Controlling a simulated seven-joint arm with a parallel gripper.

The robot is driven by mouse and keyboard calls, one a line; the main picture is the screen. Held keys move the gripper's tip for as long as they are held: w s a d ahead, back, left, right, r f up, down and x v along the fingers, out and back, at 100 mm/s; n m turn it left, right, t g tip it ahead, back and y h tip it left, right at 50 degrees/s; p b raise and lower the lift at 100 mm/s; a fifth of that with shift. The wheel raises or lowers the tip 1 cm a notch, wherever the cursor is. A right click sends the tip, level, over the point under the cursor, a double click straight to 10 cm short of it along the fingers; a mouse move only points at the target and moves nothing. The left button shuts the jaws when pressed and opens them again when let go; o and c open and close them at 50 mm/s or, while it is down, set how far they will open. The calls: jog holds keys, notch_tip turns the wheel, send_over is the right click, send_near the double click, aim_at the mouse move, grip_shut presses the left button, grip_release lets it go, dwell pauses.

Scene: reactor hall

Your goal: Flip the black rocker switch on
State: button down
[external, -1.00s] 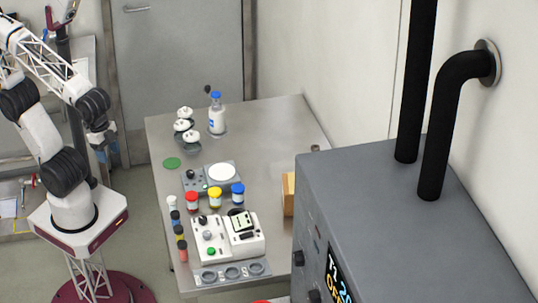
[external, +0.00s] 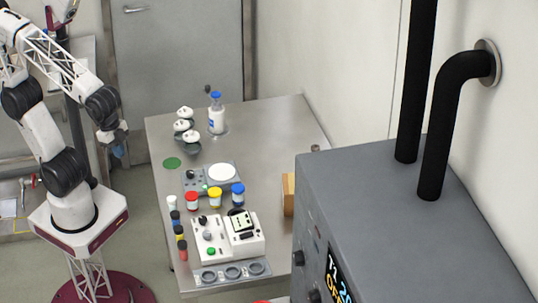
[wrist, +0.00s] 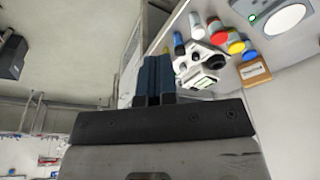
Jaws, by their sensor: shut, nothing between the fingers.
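The white control box (external: 228,252) stands near the front of the steel bench. It has a black knob, a grey knob, a green button (external: 211,251) and a tilted display panel (external: 242,221). A small dark part (external: 247,236) below the panel may be the black rocker switch, but it is too small to tell its position. My gripper (external: 119,151) hangs left of the bench, well apart from the box. In the wrist view its blue fingers (wrist: 153,80) are together and empty, and the white box (wrist: 205,72) shows just beyond them.
Red, yellow and blue-lidded jars (external: 215,198) stand behind the box, with small vials (external: 180,232) to its left. A scale (external: 212,178) and a bottle (external: 217,115) are farther back. A large grey cabinet (external: 400,220) blocks the right. The bench's back right is clear.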

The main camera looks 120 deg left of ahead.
jog(key=w+a+r+m, duration=0.1)
jog(key=w+r+m, duration=0.1)
jog(key=w, duration=0.8)
jog(key=w+a+r+m, duration=0.1)
jog(key=w+r+m, duration=0.1)
jog(key=w, duration=0.9)
jog(key=m+g+y, duration=0.1)
jog(key=m, duration=0.3)
send_over(252, 235)
jog(key=s+d, duration=0.2)
notch_tip(252, 235, down, 5)
jog(key=shift+w+r, duration=0.1)
jog(key=shift+w, duration=0.1)
jog(key=f, duration=0.4)
jog(key=w+a+f, duration=0.1)
jog(key=f, duration=0.9)
jog(key=shift+w+a, duration=0.25)
